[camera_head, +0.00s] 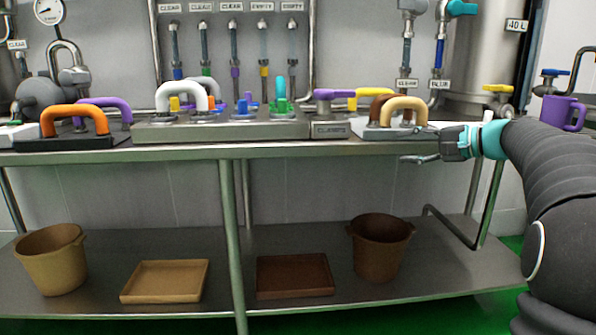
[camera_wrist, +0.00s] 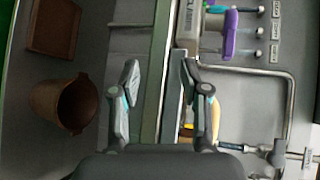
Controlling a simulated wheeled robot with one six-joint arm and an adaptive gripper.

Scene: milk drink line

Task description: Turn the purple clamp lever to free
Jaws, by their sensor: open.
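The purple clamp lever (camera_head: 332,94) lies roughly sideways on top of a grey labelled block (camera_head: 330,128) on the bench. In the wrist view the purple lever (camera_wrist: 230,36) shows at the upper right, beyond the fingertips. My gripper (camera_head: 422,145) is open and empty, near the bench's front edge. It is to the right of and lower than the lever in the head view, apart from it. In the wrist view the gripper's two fingers (camera_wrist: 160,72) are spread wide, with the bench edge seen between them.
A yellow lever (camera_head: 375,92) is right of the purple one. A block with tan (camera_head: 405,103) and brown handles stands close to my gripper. A grey panel (camera_head: 220,128) with coloured knobs is to the left. A brown bucket (camera_head: 380,247) stands on the lower shelf.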

